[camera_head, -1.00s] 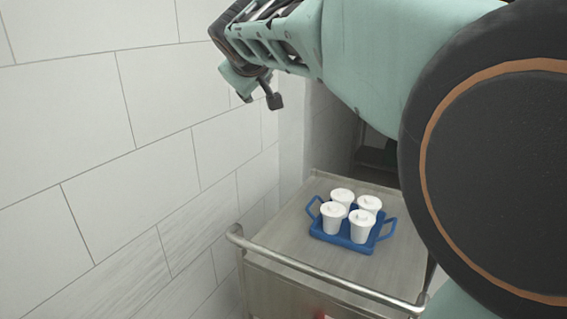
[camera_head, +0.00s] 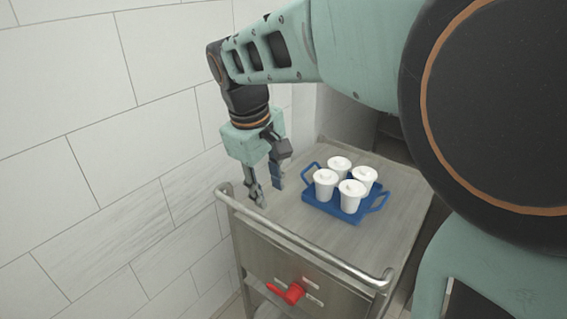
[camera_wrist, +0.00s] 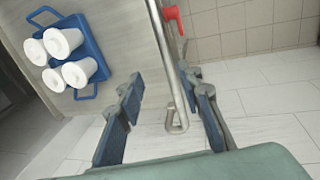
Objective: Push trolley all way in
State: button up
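The grey metal trolley (camera_head: 388,220) stands in a recess beside the tiled wall, with a tubular push rail (camera_head: 305,243) along its near edge. The rail also shows in the wrist view (camera_wrist: 171,70). My gripper (camera_head: 266,194) points down at the left end of the trolley, close to the rail. In the wrist view my gripper (camera_wrist: 163,118) is open, and the rail's end appears between its two fingers. I cannot tell whether the fingers touch the rail. Nothing is held.
A blue tray (camera_head: 322,208) with several white lidded cups (camera_head: 351,194) sits on the trolley top. A red handle (camera_head: 288,292) is on the trolley's front face. The white tiled wall (camera_head: 100,150) is close on the left of my gripper.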

aim_at(276, 226)
jog(key=x, duration=0.3)
jog(key=s+x, duration=0.1)
jog(key=x, duration=0.7)
jog(key=shift+s+f, duration=0.2)
grip_shut()
